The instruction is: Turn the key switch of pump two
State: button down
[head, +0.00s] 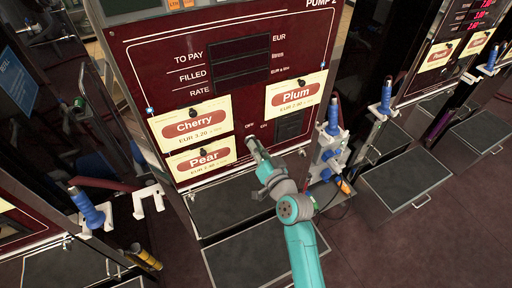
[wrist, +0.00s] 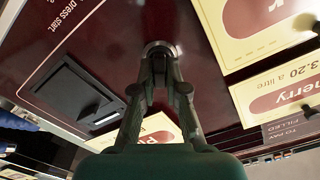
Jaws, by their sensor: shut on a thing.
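Pump two (head: 150,60) has a dark red front panel with "PUMP 2" at its top right. Its key switch (wrist: 158,46) shows as a round metal collar between my fingertips in the wrist view. In the head view, "OFF" and "ON" labels mark its place, and my gripper (head: 253,144) covers most of it. My gripper's fingers (wrist: 160,82) are closed together on the switch's key. The key itself is mostly hidden by the fingers, and its angle cannot be told. The panel's dark display screens look blank.
Cherry (head: 194,124), Pear (head: 199,159) and Plum (head: 296,95) cards hang around the switch. A dark square recess (head: 289,126) lies right of it. A blue-handled nozzle (head: 333,116) stands in a white holder at the pump's right. Grey drawers (head: 247,255) stand below.

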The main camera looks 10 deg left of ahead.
jog(key=m, duration=0.5)
jog(key=shift+f+m, duration=0.1)
jog(key=shift+m, duration=0.2)
jog(key=shift+d, duration=0.1)
dwell(0.3)
jog(key=c, duration=1.2)
grip_release()
jog(key=v, duration=1.2)
jog(key=shift+w, duration=0.1)
